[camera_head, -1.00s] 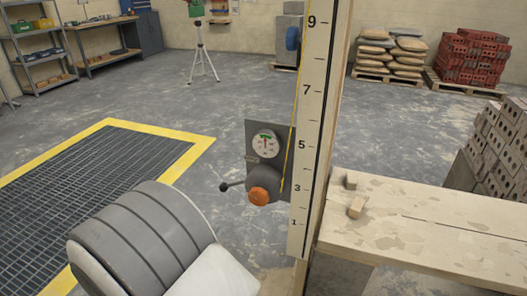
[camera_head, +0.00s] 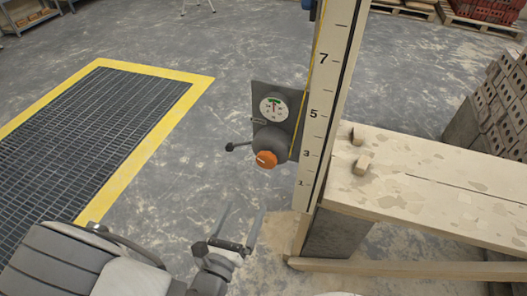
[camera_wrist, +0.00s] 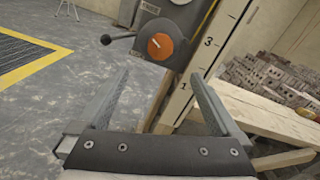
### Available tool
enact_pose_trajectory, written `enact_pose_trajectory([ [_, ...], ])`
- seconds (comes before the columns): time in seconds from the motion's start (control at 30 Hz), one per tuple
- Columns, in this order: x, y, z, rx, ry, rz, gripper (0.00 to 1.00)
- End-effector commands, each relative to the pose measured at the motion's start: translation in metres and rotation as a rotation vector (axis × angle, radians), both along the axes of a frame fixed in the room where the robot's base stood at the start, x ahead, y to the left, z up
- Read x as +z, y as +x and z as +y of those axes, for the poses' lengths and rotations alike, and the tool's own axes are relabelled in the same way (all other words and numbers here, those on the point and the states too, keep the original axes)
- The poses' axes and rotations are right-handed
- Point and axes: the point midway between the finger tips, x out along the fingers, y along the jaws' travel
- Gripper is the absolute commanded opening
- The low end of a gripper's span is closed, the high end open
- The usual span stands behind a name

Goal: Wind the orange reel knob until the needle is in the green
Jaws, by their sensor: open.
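The orange reel knob (camera_head: 266,159) sits on the front of a dark round reel (camera_head: 272,140), mounted on a grey plate beside the numbered post. In the wrist view the knob (camera_wrist: 160,46) shows a pale line across its face. Above the reel is the round white dial (camera_head: 273,108) with a green part at its top; the needle is too small to read surely. My gripper (camera_head: 240,212) is below and left of the knob, apart from it. In the wrist view its two fingers (camera_wrist: 162,85) are spread wide with nothing between them, and the knob shows beyond them.
A lever with a black ball (camera_head: 230,147) sticks out left of the reel. The numbered post (camera_head: 327,105) rises just right of it. A plank bench (camera_head: 430,185) with two small wooden blocks stands to the right. Open floor lies left, towards the yellow-edged grating (camera_head: 153,150).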

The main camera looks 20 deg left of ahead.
Motion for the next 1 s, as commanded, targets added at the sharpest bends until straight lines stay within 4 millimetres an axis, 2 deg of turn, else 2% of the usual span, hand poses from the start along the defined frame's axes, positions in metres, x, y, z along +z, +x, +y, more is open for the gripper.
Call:
enact_pose_trajectory([
  [0.17,-0.002,0.025,-0.003,-0.004,-0.001,-0.001,1.0],
  [0.7,-0.002,0.139,-0.011,-0.003,0.002,0.0,1.0],
  [0.83,-0.002,0.157,-0.013,-0.002,0.002,0.0,1.0],
  [1.0,-0.001,0.169,-0.013,0.0,0.001,0.0,1.0],
])
